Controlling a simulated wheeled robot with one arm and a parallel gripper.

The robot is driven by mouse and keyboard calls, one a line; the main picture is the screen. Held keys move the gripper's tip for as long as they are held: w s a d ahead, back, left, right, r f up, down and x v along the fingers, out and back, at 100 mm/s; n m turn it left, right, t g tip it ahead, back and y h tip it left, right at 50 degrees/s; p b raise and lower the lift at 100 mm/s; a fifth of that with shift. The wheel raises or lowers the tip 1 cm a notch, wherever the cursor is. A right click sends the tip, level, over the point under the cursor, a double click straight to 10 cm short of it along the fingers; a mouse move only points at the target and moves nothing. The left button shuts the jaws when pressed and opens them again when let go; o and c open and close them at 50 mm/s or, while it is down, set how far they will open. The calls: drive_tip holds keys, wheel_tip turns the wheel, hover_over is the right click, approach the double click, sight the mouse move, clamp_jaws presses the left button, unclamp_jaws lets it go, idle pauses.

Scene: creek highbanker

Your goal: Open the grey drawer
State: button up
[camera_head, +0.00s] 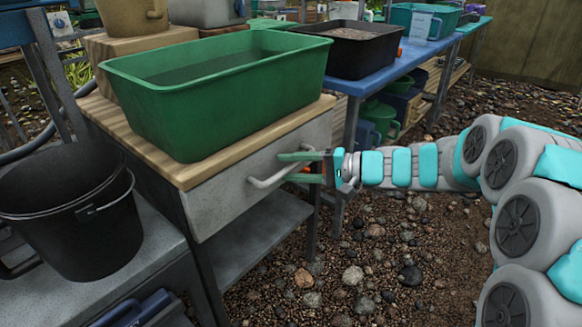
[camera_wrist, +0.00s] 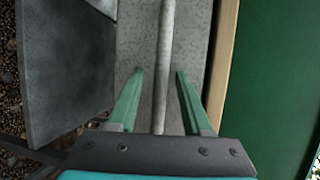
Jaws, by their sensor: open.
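The grey drawer (camera_head: 237,189) sits under a wooden top and looks shut. Its pale bar handle (camera_head: 283,167) runs across the front. My gripper (camera_head: 287,166) is at the handle, coming from the right. In the wrist view, the handle bar (camera_wrist: 165,60) runs between the two green fingers of my gripper (camera_wrist: 157,85), with a gap on each side. The fingers are open, and the drawer front (camera_wrist: 140,45) lies behind the bar. I cannot tell how deep the bar is between the fingers.
A large green tub (camera_head: 215,95) stands on the wooden top (camera_head: 190,172) above the drawer. A black bucket (camera_head: 75,215) stands at the left. A grey lower shelf (camera_head: 250,235) is below the drawer. Stony ground (camera_head: 350,270) lies open in front.

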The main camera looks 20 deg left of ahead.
drive_tip(key=shift+a, duration=0.1)
clamp_jaws()
idle(0.4)
idle(1.0)
